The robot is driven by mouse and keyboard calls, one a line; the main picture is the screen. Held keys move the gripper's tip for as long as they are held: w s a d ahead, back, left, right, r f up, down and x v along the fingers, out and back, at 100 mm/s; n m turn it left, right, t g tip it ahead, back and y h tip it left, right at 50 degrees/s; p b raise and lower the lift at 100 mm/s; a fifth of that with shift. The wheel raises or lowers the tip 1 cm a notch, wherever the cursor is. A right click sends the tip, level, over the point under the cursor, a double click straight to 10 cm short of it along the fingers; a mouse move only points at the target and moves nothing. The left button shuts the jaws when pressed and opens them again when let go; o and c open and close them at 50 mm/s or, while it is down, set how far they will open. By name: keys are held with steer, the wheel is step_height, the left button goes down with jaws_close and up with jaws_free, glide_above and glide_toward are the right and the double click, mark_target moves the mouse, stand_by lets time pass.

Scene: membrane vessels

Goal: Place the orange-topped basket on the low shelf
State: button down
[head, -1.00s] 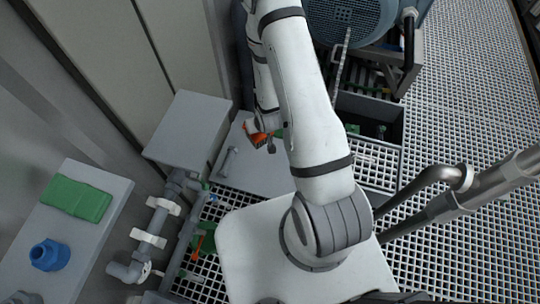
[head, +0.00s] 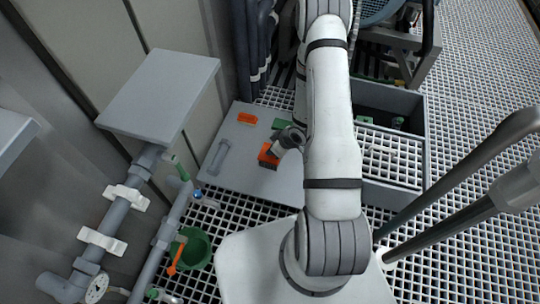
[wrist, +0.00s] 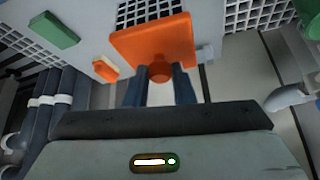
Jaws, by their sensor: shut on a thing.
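My gripper (wrist: 160,76) is shut on the knob of the orange-topped basket (wrist: 152,42) in the wrist view; the flat orange top fills the space beyond the fingers. In the head view the basket (head: 268,156) shows as an orange top with a dark side, over a low grey shelf (head: 228,178). My gripper (head: 280,149) is partly hidden by my arm. I cannot tell whether the basket touches the shelf.
On the low shelf are an orange block (head: 247,118), a green block (head: 279,124) and a clear cylinder (head: 219,157). A higher grey shelf (head: 160,90) is at left. Grey pipes (head: 130,205), a green bucket (head: 196,248) and a grey bin (head: 390,107) stand around.

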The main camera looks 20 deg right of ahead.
steer(key=shift+s+d+f+b, duration=0.1)
steer(key=shift+f+b, duration=0.1)
steer(key=shift+f, duration=0.25)
steer(key=shift+d+f+b, duration=0.1)
steer(key=shift+f+b, duration=0.05)
steer(key=shift+f, duration=0.3)
step_height(320, 180, down, 10)
steer(key=b, duration=0.4)
steer(key=shift+r, duration=0.25)
steer(key=c, duration=1.2)
jaws_free()
steer(key=shift+f, duration=0.1)
steer(key=shift+c, duration=0.2)
